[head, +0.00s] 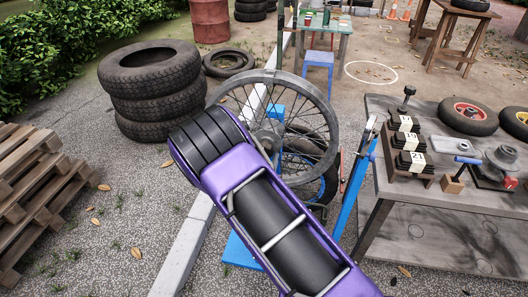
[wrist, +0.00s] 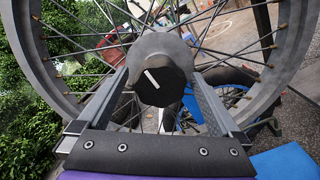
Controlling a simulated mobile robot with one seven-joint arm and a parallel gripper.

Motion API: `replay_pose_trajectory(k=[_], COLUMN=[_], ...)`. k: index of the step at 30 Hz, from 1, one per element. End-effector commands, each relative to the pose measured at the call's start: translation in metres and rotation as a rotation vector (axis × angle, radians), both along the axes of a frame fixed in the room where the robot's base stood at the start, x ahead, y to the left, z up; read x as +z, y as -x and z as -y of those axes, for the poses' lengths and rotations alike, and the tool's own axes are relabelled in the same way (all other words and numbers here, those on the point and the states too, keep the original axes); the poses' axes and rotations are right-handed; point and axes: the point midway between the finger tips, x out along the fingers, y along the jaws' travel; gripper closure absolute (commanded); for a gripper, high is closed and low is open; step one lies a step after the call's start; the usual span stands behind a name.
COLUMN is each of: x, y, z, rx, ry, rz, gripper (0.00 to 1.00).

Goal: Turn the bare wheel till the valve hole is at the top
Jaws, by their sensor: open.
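The bare spoked wheel has a grey rim (head: 268,77) and stands upright in the middle of the head view, on a blue stand (head: 240,250). My arm covers its lower left. In the wrist view its rim (wrist: 36,62) curves past the left and right sides, with spokes between. A dark round hub end (wrist: 160,80) with a white line fills the centre there. My gripper (wrist: 160,72) is open, its two grey fingers either side of the hub end; I cannot tell whether they touch it. The head view hides the gripper behind my arm. I cannot make out the valve hole.
A grey workbench (head: 420,225) with small wheels, labelled dark blocks and tools stands close on the right. Stacked tyres (head: 155,88) are behind left and wooden pallets (head: 40,190) at the far left. A kerb (head: 185,245) runs along the gravel.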

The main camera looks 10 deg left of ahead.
Motion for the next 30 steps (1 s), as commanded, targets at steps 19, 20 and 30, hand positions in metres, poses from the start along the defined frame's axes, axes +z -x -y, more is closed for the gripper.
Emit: replay_pose_trajectory(k=[19, 20, 30], x=[0.001, 0.000, 0.000], y=[0.123, 0.129, 0.172], z=[-0.005, -0.006, -0.006], rx=[0.004, 0.004, 0.001], ry=[0.001, 0.000, 0.000], rz=[-0.002, -0.002, -0.001], gripper=[0.00, 0.00, 0.00])
